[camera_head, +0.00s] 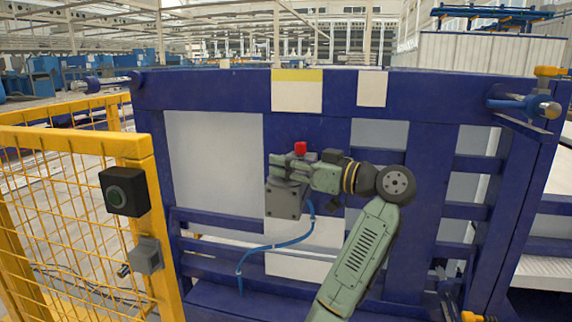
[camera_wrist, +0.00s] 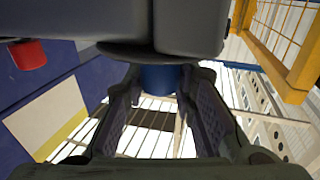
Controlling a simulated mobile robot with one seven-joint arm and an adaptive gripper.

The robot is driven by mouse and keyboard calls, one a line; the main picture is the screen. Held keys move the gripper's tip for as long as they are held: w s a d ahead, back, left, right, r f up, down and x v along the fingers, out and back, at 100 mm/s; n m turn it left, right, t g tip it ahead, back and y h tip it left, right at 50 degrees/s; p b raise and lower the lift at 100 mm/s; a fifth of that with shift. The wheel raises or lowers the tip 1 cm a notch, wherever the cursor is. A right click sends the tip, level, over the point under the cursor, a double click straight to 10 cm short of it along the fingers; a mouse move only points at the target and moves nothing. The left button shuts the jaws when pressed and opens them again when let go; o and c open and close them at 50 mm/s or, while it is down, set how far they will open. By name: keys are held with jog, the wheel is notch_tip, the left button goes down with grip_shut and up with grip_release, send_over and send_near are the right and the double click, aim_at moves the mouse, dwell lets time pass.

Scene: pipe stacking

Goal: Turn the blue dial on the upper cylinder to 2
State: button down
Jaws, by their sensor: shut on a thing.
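A grey device (camera_head: 286,198) with a box-like lower body is on the blue frame in the head view, with a red knob (camera_head: 300,148) above it. My gripper (camera_head: 281,165) reaches it from the right. In the wrist view, a dark grey rounded body (camera_wrist: 190,25) fills the top, and the red knob (camera_wrist: 28,54) shows at the upper left. The blue dial (camera_wrist: 158,79) shows just below that body, between my gripper's two fingers, which are shut on it. The dial's markings and its setting are hidden. In the head view the gripper hides the dial.
A blue hose (camera_head: 262,247) hangs below the device. A yellow mesh fence (camera_head: 75,137) with a black button box (camera_head: 124,191) stands at the left. A blue rod with a metal end (camera_head: 540,107) sticks out at the upper right.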

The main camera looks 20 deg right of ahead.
jog(key=shift+n+g+y, duration=1.1)
jog(key=shift+g+y, duration=0.1)
jog(key=c, duration=1.3)
grip_release()
jog(key=v, duration=1.2)
